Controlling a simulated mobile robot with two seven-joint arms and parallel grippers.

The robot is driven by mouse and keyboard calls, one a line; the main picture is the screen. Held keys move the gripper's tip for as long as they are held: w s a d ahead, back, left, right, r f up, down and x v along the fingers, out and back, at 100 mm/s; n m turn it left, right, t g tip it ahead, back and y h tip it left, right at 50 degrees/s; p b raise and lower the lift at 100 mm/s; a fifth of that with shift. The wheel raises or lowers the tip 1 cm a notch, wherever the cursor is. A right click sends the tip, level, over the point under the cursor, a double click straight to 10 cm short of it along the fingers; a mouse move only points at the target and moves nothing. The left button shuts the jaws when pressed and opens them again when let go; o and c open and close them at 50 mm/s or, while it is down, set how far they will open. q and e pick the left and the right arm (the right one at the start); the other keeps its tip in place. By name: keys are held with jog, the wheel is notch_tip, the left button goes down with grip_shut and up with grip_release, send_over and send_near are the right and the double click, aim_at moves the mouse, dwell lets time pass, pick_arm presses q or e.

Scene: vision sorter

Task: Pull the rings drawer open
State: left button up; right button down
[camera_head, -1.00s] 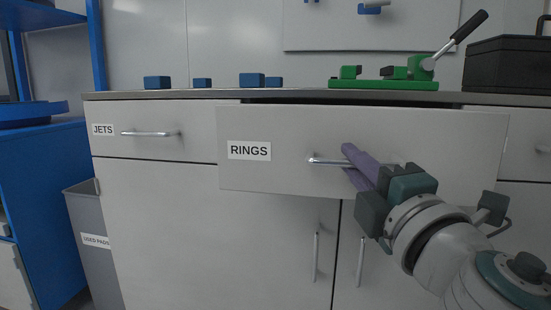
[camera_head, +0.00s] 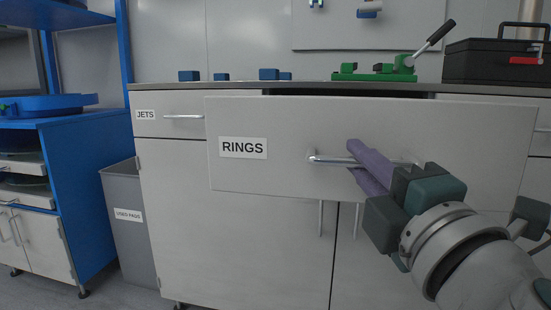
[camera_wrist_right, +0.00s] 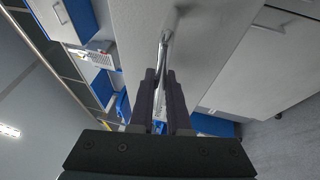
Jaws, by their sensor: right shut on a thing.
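The rings drawer (camera_head: 280,170) is a light grey front with a "RINGS" label (camera_head: 242,148), and it stands out from the cabinet, partly open. Its metal bar handle (camera_head: 330,158) runs across the front right of the label. My right gripper (camera_head: 357,158) has its purple fingers shut on the handle. In the right wrist view the two dark fingers (camera_wrist_right: 160,85) close around the handle bar (camera_wrist_right: 162,52). The drawer's inside is hidden behind its front. My left gripper is not in view.
The jets drawer (camera_head: 180,125) to the left is shut. Blue blocks (camera_head: 269,74), a green clamp (camera_head: 380,73) and a black toolbox (camera_head: 497,62) stand on the worktop. A grey bin (camera_head: 128,225) and a blue cart (camera_head: 85,190) stand at the left.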

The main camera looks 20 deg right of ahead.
jog(key=shift+s, duration=0.15)
jog(key=c, duration=1.1)
grip_release()
jog(key=shift+o, duration=1.1)
